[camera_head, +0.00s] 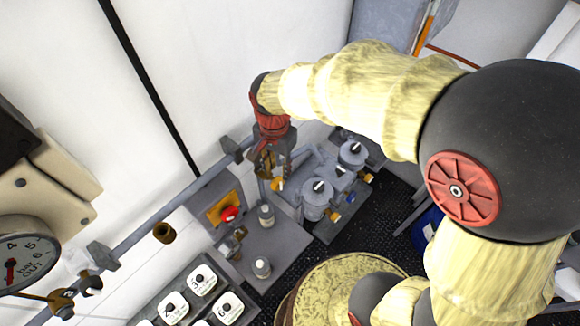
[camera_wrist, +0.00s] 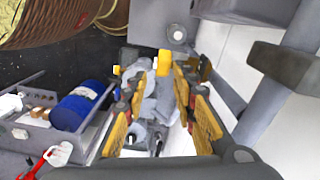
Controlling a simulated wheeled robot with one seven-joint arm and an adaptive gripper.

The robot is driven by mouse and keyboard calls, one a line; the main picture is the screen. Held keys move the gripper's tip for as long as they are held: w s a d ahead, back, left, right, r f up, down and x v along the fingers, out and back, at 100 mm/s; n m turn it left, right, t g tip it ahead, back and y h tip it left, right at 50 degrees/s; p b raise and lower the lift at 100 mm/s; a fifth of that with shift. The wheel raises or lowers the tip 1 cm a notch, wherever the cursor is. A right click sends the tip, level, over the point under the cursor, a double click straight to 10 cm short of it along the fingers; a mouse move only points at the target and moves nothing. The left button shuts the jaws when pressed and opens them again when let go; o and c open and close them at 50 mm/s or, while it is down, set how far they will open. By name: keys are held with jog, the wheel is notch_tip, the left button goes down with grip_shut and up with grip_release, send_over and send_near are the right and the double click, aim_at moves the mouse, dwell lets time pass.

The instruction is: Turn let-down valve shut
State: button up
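My gripper (camera_head: 270,172) points down beside the white wall, above grey fittings at the end of a pipe. In the wrist view its two yellow-padded fingers (camera_wrist: 160,110) are spread, with a clear gap and nothing held between them. A yellow handle or tab (camera_wrist: 189,62) shows beyond the fingertips, on grey equipment. Small yellow handles also show by the grey canisters, one just below my gripper (camera_head: 277,184). No readable label marks the let-down valve, so I cannot tell which fitting it is. The fingers partly hide what lies beneath them.
A red knob (camera_head: 230,213) on a yellow plate, a pressure gauge (camera_head: 20,258) and a wall pipe (camera_head: 160,212) lie to the left. A blue cylinder (camera_wrist: 82,105) lies left of the fingers.

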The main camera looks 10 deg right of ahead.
aim_at(278, 180)
jog(key=shift+w+r+m, duration=0.15)
jog(key=shift+w+m, duration=0.05)
jog(key=shift+m, duration=0.7)
jog(key=shift+a+m, duration=0.15)
jog(key=shift+m, duration=0.15)
jog(key=shift+f, duration=0.2)
notch_tip(278, 180, down, 7)
jog(key=shift+f+p, duration=0.2)
jog(key=shift+p, duration=0.25)
jog(key=shift+c, duration=1.4)
jog(key=c, duration=0.4)
grip_shut()
